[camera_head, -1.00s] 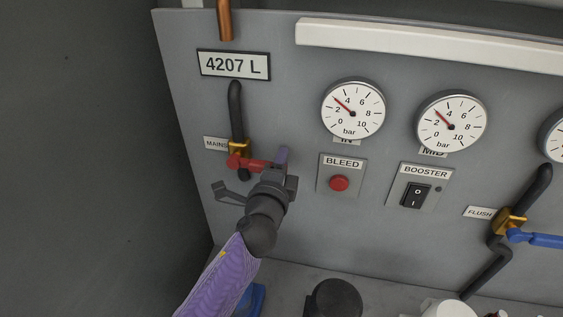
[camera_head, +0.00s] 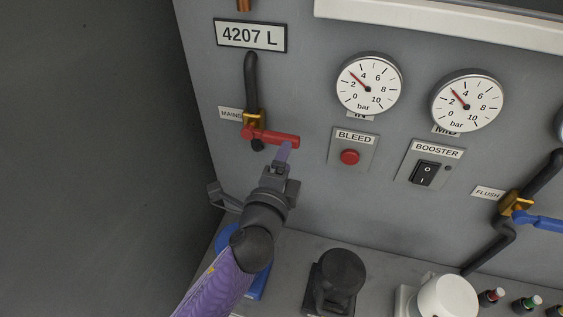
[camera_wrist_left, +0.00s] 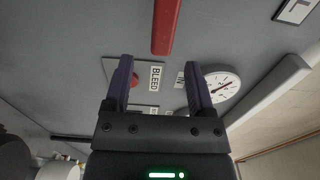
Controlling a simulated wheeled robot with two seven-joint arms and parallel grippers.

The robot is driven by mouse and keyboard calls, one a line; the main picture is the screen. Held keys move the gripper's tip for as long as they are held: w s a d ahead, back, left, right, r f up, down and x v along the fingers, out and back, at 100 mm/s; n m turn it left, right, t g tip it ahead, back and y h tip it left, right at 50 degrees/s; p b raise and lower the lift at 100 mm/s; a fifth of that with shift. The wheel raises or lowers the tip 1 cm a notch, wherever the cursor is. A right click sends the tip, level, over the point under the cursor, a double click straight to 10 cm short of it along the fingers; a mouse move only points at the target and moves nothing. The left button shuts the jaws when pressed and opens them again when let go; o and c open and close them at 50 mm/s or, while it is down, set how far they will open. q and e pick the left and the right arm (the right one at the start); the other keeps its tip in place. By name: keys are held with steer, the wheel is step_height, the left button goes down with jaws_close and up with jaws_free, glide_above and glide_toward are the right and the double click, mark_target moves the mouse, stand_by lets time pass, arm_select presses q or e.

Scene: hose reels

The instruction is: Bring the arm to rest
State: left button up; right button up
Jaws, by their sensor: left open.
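My left gripper (camera_head: 283,155) is in front of the panel, just below the red MAINS lever (camera_head: 277,138). It is open, with nothing between its purple fingers. In the left wrist view both fingers (camera_wrist_left: 158,78) stand apart, and the red lever (camera_wrist_left: 166,25) shows beyond the fingertips, with a visible gap. The lever points right from its brass valve (camera_head: 254,119), roughly level. My left arm comes in from the bottom left. My right gripper is not in view.
The grey panel holds the BLEED button (camera_head: 349,157), BOOSTER switch (camera_head: 425,173), gauges (camera_head: 368,85) and a blue FLUSH lever (camera_head: 540,222). A black knobbed part (camera_head: 340,272), a white cylinder (camera_head: 447,297) and a blue item (camera_head: 258,285) stand on the ledge below.

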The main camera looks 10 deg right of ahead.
arm_select(q)
steer(key=shift+v, duration=1.15)
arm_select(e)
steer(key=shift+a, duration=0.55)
